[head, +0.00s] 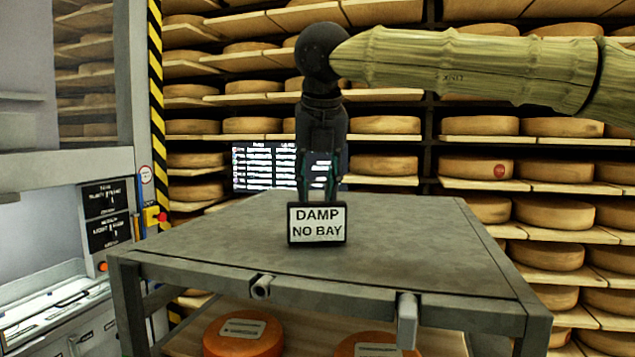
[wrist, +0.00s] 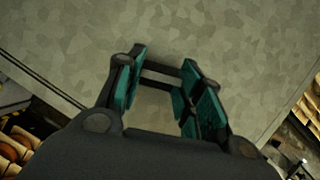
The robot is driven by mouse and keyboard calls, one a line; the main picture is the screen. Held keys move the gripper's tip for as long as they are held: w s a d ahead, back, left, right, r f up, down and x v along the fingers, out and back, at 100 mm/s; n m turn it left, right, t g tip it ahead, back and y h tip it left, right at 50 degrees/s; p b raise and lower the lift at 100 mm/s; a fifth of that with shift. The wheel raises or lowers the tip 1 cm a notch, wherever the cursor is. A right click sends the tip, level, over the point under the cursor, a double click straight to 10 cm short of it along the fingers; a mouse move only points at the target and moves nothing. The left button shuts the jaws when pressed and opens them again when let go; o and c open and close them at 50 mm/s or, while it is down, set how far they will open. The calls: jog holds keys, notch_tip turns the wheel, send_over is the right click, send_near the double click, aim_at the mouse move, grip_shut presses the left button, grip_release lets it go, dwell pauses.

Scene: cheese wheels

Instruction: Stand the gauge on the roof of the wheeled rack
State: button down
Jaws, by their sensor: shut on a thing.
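The gauge (head: 317,224) is a small dark block with a white label reading "DAMP NO BAY" facing the head camera. It is upright over the front middle of the grey roof (head: 420,245) of the wheeled rack. Its base is at or very close to the roof; I cannot tell if it touches. My gripper (head: 318,196) points straight down from above, its fingers shut on the gauge. In the wrist view, the teal finger pads (wrist: 157,78) are apart with a dark-edged shape between them, and the roof (wrist: 230,30) fills the background.
Orange cheese wheels (head: 243,334) sit on a shelf under the roof. Tall shelves of cheese wheels (head: 553,255) stand behind, with a dark text screen (head: 265,167). A grey machine with panels (head: 107,215) is at left. The roof around the gauge is clear.

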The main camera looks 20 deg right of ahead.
jog(key=shift+f, duration=0.25)
dwell(0.3)
jog(key=c, duration=0.9)
grip_release()
jog(key=shift+o, duration=0.2)
jog(key=d+v, duration=0.1)
jog(key=v, duration=1.1)
jog(key=shift+a, duration=0.45)
